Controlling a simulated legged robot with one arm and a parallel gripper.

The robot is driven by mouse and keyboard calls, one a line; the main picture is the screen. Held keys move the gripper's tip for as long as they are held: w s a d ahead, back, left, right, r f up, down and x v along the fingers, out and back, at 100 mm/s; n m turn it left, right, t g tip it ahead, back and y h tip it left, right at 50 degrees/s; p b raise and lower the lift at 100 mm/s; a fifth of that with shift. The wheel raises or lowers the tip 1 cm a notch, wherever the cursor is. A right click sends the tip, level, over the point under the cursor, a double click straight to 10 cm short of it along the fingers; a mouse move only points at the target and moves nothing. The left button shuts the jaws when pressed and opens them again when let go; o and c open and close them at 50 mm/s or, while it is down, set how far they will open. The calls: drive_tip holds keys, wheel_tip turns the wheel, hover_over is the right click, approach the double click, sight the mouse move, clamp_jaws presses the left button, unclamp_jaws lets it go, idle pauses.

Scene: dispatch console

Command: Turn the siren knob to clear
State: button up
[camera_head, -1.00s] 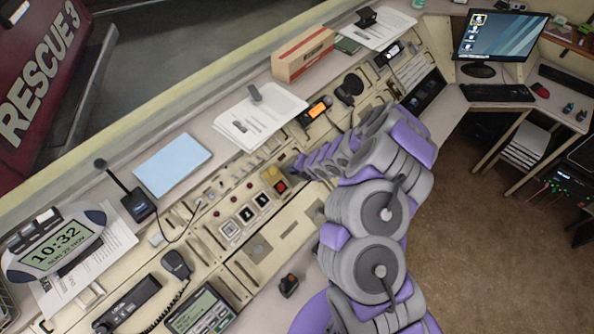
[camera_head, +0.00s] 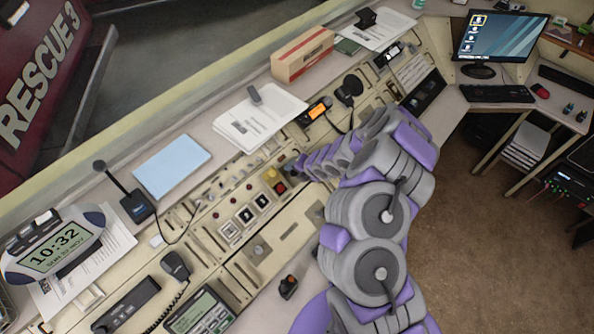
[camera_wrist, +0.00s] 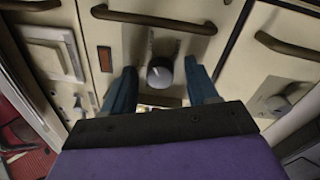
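A round dark grey knob (camera_wrist: 160,72) with a light mark on its face sits on a pale panel in the wrist view. Small label marks flank it above; I cannot read them. My gripper (camera_wrist: 161,66) is open, with one teal finger on each side of the knob and visible gaps between. Whether the fingertips reach down to the knob's depth is unclear. In the head view my gripper (camera_head: 299,164) is at the console panel, right of a yellow box with a red button (camera_head: 279,187). The knob is not distinguishable there.
A second knob (camera_wrist: 275,103) on a grey plate is at the right in the wrist view. Dark bar handles (camera_wrist: 155,19) cross the panels nearby. In the head view, a desk microphone (camera_head: 138,206), an orange-lit radio (camera_head: 314,111) and a cardboard box (camera_head: 303,56) stand along the console.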

drive_tip(key=p+v, duration=0.2)
drive_tip(key=v, duration=1.5)
drive_tip(key=shift+d+r, duration=0.15)
drive_tip(key=shift+r, duration=0.05)
